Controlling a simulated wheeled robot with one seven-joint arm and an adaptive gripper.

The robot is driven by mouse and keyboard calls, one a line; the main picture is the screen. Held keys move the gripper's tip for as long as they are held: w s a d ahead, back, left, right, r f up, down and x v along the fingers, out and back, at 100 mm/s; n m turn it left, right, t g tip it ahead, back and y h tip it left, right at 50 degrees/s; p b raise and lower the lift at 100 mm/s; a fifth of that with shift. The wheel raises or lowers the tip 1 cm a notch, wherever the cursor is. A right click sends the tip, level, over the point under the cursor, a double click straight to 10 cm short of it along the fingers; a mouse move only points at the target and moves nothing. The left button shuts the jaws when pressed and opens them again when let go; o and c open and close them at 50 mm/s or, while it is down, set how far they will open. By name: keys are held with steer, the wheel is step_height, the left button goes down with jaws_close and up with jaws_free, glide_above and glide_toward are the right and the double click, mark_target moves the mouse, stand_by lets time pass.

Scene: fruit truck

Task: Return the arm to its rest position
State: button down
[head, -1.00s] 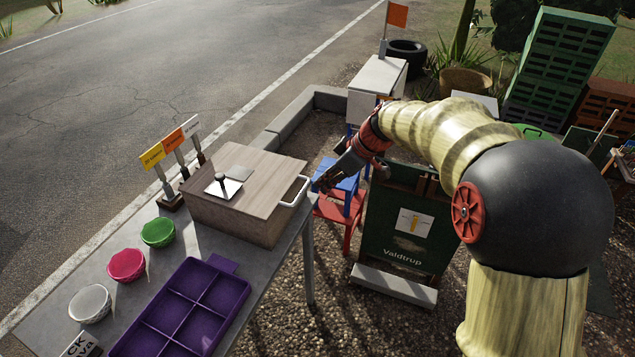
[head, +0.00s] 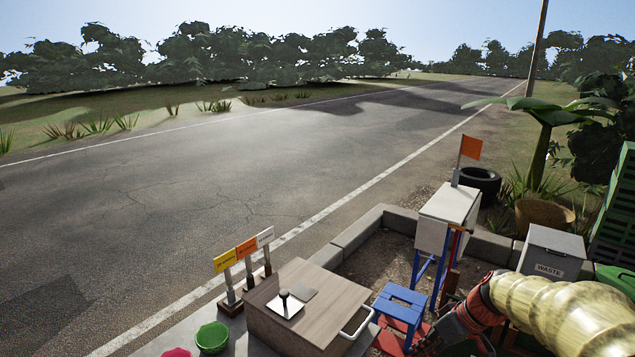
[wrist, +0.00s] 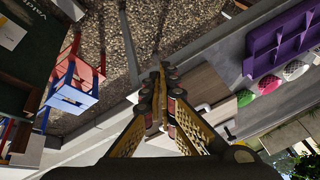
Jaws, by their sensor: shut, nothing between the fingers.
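My arm enters the head view at the lower right, with a pale ribbed link and a red-and-dark wrist. My gripper (head: 437,345) is partly cut off by the bottom edge there. In the wrist view my gripper (wrist: 160,88) shows with its two fingers together and nothing between them. It is in free air, to the right of the wooden box (head: 312,298) in the head view.
A blue stool (head: 402,302) and a white stand (head: 448,208) with an orange flag are near my arm. A waste bin (head: 552,252) is behind it. A green bowl (head: 212,337) is left of the box. A purple tray (wrist: 275,42) shows in the wrist view. The road beyond is clear.

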steer(key=s+a+r+m+t+h, duration=0.1)
steer(key=s+r, duration=0.4)
steer(key=s, duration=0.7)
steer(key=s+a+r+m+t+h, duration=0.1)
steer(key=s+a+r+m+h, duration=0.2)
steer(key=s, duration=0.9)
step_height(320, 180, up, 3)
steer(key=shift+a+r+m+t, duration=0.2)
steer(key=shift+a+m+t, duration=0.15)
steer(key=shift+a, duration=0.85)
